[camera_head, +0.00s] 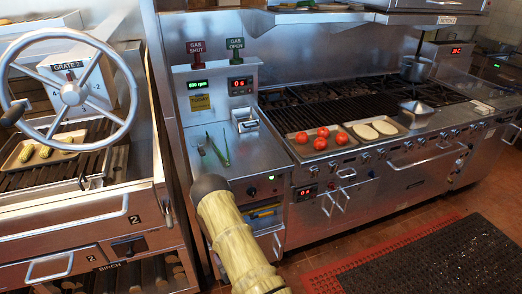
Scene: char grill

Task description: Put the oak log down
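I cannot make out an oak log for certain. A thick, pale yellow, ribbed cylinder (235,240) with dark ends rises from the bottom edge in front of the counter. I cannot tell whether it is a covered part of my arm or a log. My gripper's fingers do not show. Dark logs (155,272) lie in the rack marked BIRCH, under the wood-fired grill (85,205) at left. No rack marked oak can be read.
The grill's handwheel (73,94) stands at the upper left, above a tray of corn (18,163). Tongs (227,148) lie on the steel counter (238,172). Tomatoes (320,143) and pale rounds (365,131) lie on the range's front. A dark mat (440,262) covers floor at right.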

